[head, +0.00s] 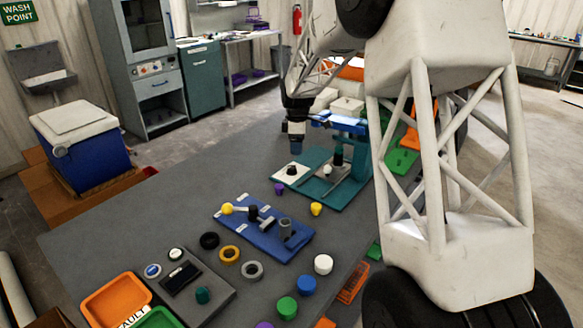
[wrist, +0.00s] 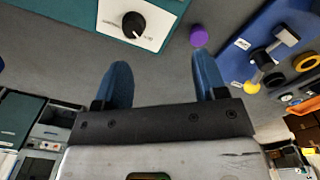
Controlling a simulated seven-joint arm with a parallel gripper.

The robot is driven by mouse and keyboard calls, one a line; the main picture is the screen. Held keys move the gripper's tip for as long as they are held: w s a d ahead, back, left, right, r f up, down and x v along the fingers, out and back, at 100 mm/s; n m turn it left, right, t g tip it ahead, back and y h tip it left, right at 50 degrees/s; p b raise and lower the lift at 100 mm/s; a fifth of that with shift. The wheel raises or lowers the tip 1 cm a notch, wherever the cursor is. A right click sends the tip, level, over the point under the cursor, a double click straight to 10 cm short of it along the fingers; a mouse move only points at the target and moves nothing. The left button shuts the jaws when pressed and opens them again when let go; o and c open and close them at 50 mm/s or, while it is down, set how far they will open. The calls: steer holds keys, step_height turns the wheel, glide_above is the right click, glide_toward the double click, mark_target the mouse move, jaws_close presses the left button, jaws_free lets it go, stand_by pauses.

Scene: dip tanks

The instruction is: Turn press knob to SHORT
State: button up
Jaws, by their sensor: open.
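The press knob (head: 291,170) is a round black dial on a white plate (head: 283,177), on the teal press base (head: 345,192). In the wrist view the knob (wrist: 134,24) shows near the top, on its white plate (wrist: 108,18). A white pointer mark on the knob points down and right. Small print lies beside the knob, too small to read. My gripper (head: 297,147) hangs above the press area in the head view. In the wrist view my gripper (wrist: 160,68) has its blue fingers wide apart with nothing between them. The knob lies beyond the fingertips, apart from them.
A purple piece (head: 279,188) and a yellow piece (head: 316,209) lie near the press base. A blue board (head: 262,240) with a lever stands nearer. The press's blue upper frame (head: 343,123) rises right of my gripper. Grey table is bare to the left.

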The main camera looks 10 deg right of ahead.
steer(key=n, duration=0.2)
glide_above(292, 167)
step_height(292, 167, down, 6)
steer(key=shift+a+r, duration=0.1)
steer(key=shift+r, duration=0.15)
steer(key=shift+f, duration=0.1)
steer(key=shift+f, duration=3.85)
steer(key=c, duration=0.9)
